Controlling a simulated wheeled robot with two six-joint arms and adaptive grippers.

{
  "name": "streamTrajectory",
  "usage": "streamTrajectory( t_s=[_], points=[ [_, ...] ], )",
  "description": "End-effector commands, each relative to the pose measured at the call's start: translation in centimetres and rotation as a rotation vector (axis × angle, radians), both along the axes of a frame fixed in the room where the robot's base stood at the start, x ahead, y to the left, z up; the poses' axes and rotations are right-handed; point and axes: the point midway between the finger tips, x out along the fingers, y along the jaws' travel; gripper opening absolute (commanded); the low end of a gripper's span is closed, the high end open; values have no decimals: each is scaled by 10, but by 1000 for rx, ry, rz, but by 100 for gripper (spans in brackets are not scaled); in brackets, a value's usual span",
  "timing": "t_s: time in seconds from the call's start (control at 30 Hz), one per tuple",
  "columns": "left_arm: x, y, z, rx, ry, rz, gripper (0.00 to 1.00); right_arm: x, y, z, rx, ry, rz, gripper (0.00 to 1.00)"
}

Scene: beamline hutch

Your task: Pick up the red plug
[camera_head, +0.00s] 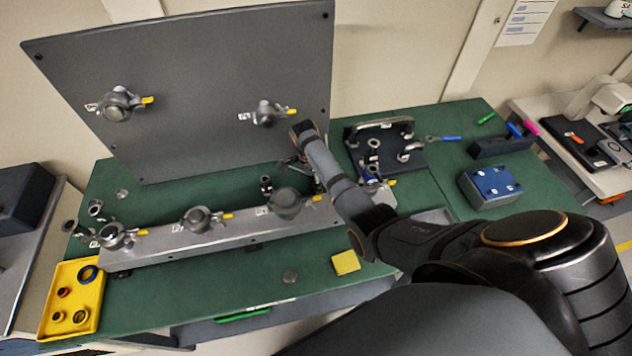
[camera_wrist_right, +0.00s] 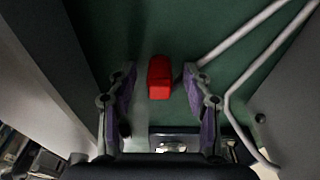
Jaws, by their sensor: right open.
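The red plug (camera_wrist_right: 160,77) is a small red block over the green bench top in the right wrist view. My right gripper (camera_wrist_right: 161,72) is open, with its two purple-padded fingers on either side of the plug. A gap shows between the plug and each finger in that view; how far the plug is below the fingertips I cannot tell. In the head view my right arm reaches in from the right to the middle of the bench, and I cannot make out the red plug there. My left gripper is not in view.
A grey upright panel (camera_head: 200,75) with clamped fittings stands behind the bench (camera_head: 240,265). A grey rail (camera_head: 165,250) with several clamps lies in front of it. A yellow tray (camera_head: 92,308) is at front left, a blue box (camera_head: 487,187) at right. Thin pale rods (camera_wrist_right: 238,85) run beside the plug.

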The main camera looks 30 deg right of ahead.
Motion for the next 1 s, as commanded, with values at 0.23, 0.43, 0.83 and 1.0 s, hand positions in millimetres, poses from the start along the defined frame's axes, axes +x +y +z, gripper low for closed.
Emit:
streamTrajectory(
  t_s=[0.23,0.43,0.83,1.0],
  points=[
    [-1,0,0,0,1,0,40,0,0,0,0,0,0,19],
    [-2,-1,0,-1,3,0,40,0,0,1,0,0,0,0],
    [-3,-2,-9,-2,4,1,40,2,0,35,-1,-7,1,0],
    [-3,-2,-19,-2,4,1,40,2,0,73,0,-5,0,0]
  ],
)
